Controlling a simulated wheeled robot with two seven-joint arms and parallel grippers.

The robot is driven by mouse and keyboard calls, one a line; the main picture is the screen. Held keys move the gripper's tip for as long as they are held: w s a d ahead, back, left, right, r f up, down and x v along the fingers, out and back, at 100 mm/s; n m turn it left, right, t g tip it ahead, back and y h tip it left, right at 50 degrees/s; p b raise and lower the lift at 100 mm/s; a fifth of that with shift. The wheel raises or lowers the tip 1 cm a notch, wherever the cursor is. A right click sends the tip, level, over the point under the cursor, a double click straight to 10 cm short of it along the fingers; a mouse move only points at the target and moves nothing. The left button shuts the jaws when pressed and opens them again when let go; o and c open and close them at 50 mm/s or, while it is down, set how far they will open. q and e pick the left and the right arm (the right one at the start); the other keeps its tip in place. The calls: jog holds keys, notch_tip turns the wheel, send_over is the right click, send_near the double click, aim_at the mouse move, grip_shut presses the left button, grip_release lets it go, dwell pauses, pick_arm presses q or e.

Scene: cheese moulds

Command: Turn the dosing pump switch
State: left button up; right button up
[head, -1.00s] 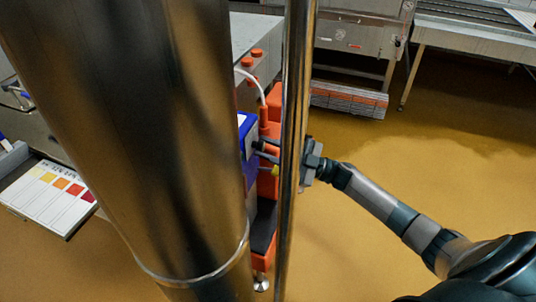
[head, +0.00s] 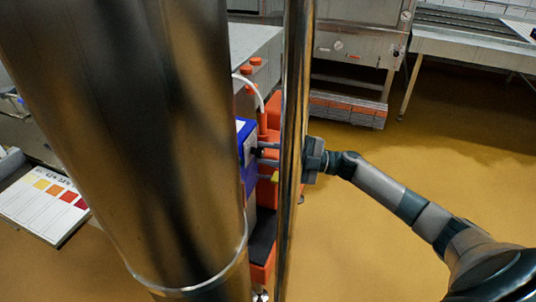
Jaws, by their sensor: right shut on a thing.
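The dosing pump (head: 250,174) is a blue box with a light front panel, partly hidden behind the large metal cylinder at left. Its small black switch knob (head: 257,152) sticks out to the right. My right gripper (head: 262,153) comes in from the right, behind the thin metal pole. Its two grey fingers lie one above the other and are shut on the switch. The pole hides part of the fingers, and the knob's exact angle is too small to tell. My left gripper is not in view.
A large metal cylinder (head: 130,130) and a thin upright pole (head: 292,120) block much of the view. A colour chart (head: 45,203) is at left. Steel equipment (head: 355,45) stands behind. The yellow floor at right is clear.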

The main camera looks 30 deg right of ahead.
jog(key=o, duration=1)
jog(key=shift+s+d, duration=0.1)
jog(key=shift+s+d+f, duration=0.2)
jog(key=shift+d, duration=0.25)
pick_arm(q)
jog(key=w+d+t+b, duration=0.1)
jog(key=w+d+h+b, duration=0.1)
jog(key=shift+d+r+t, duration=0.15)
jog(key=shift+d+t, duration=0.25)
pick_arm(e)
jog(key=v, duration=1.6)
jog(key=shift+s, duration=0.15)
jog(key=shift+r, duration=0.1)
dwell(4.0)
